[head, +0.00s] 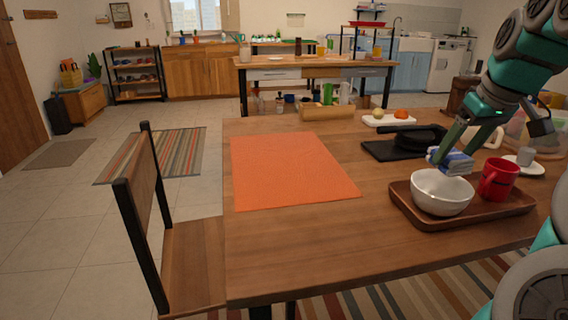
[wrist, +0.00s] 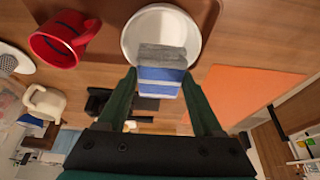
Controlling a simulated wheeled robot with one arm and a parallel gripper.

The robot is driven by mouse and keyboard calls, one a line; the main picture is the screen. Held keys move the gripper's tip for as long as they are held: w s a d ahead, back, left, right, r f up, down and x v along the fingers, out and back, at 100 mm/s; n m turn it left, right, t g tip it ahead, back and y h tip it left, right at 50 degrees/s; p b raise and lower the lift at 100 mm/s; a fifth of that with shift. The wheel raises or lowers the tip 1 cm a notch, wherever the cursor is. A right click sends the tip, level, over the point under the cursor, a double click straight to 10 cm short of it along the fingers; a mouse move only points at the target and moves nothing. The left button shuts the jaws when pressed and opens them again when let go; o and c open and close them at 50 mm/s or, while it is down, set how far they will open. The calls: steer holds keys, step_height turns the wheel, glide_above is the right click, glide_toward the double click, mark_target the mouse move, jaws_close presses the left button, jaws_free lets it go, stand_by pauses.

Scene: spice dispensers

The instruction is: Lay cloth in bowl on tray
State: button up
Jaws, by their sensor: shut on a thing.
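A folded blue, white and grey cloth (head: 451,160) is held in my gripper (head: 445,150). In the wrist view the cloth (wrist: 160,76) sits between the two green fingers of my gripper (wrist: 163,84). The cloth overlaps the white bowl (wrist: 136,24) in that view, at its near rim. In the head view the cloth is just above the back of the bowl (head: 441,196); I cannot tell if they touch. The bowl stands upright on the left part of the brown tray (head: 485,216), and its visible inside is empty.
A red mug (head: 498,180) stands on the tray right of the bowl. An orange mat (head: 291,170) covers the table's left; bare wood lies in front.

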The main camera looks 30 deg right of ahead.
mark_target(448, 179)
steer(key=shift+f+b, duration=1.1)
steer(key=shift+f, duration=0.6)
steer(key=shift+f+b, duration=1)
steer(key=shift+f, duration=0.4)
stand_by(0.4)
steer(key=o, duration=1.5)
steer(key=shift+r, duration=0.1)
